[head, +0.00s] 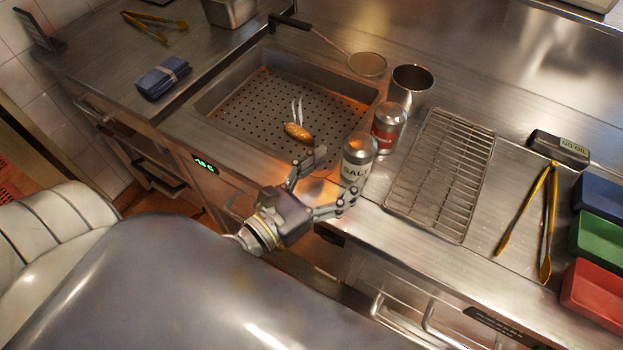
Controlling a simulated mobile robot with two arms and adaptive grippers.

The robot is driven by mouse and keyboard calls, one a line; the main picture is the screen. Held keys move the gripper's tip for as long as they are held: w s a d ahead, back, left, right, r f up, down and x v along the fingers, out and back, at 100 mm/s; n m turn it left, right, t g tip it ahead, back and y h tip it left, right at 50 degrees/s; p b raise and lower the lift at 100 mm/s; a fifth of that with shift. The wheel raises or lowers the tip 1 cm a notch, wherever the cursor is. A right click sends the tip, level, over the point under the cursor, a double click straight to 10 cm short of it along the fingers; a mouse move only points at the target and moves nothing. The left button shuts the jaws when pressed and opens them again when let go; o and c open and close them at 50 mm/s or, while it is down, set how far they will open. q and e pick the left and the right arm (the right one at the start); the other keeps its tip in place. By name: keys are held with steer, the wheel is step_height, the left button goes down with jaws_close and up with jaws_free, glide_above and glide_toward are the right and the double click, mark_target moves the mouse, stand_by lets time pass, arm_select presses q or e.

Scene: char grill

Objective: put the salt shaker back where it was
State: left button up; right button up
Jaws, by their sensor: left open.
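The salt shaker (358,158), a metal can with a pale SALT label, stands upright on the steel counter near its front edge. It is between the perforated basin and the wire rack. My left gripper (333,178) is open, with its fingers pointing toward the shaker from the front left. One finger is to the left of the shaker and the other is in front of it. I cannot tell whether either finger touches it. A similar can with a red label (388,127) stands just behind the shaker. My right gripper is not in view.
A steel cup (411,87) stands behind the cans. The wire rack (441,174) lies to their right, then yellow tongs (548,221) and colored bins (598,238). The perforated basin (235,106) at left holds a browned food piece (297,132). A skimmer (366,64) lies behind.

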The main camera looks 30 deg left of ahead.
arm_select(q)
steer(key=b+v, duration=0.2)
steer(key=v, duration=0.2)
steer(key=shift+s+a+f, duration=0.1)
steer(key=shift+s+f, duration=0.1)
steer(key=shift+s, duration=0.05)
steer(key=shift+s+a+r, duration=0.2)
steer(key=shift+s, duration=0.45)
